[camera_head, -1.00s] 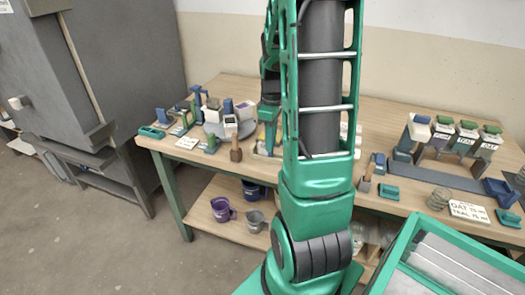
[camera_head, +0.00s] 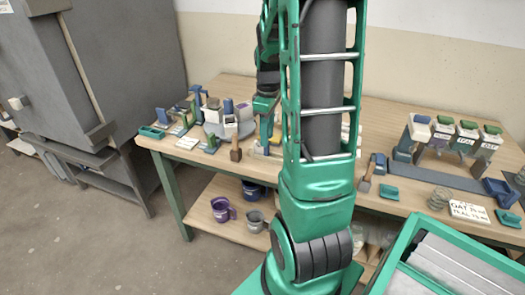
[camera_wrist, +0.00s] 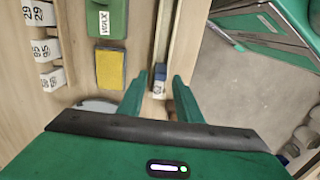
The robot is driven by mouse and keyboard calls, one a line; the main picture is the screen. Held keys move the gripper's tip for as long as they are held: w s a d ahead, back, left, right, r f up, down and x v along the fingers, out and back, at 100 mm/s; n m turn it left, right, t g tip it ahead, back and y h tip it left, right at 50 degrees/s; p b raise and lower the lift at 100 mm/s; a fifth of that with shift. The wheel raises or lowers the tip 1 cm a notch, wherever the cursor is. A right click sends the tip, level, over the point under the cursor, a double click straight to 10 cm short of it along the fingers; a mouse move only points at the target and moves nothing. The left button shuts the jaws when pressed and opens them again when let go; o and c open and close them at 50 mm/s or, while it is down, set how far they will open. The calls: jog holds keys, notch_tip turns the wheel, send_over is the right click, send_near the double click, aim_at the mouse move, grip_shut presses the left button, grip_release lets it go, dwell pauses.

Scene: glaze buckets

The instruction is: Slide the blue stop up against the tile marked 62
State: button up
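In the wrist view a small blue block (camera_wrist: 160,72), which looks like the blue stop, sits on a long wooden rail (camera_wrist: 172,35). A pale piece (camera_wrist: 158,89) is close beside it, its face unreadable. My gripper (camera_wrist: 159,76) is open, with one green finger on each side of the blue block. Gaps show between the fingers and the block. In the head view my gripper (camera_head: 264,128) is low over the bench, partly hidden by my arm. I cannot read a 62 on any tile.
White pieces marked 29 (camera_wrist: 40,12) and 95 (camera_wrist: 46,50) lie left in the wrist view, beside a green WAX box (camera_wrist: 107,20) and a yellow pad (camera_wrist: 111,68). The bench edge and floor are right. A wooden-handled tool (camera_head: 236,149) stands near the front edge.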

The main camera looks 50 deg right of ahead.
jog(key=shift+r, duration=2.3)
jog(key=shift+s+a+r, duration=0.1)
jog(key=shift+a+r, duration=0.05)
jog(key=shift+a, duration=0.05)
jog(key=s+a+r+m, duration=0.2)
jog(key=s+a+m, duration=0.9)
jog(key=s+a, duration=0.3)
jog(key=s, duration=0.3)
jog(key=shift+s+a, duration=0.25)
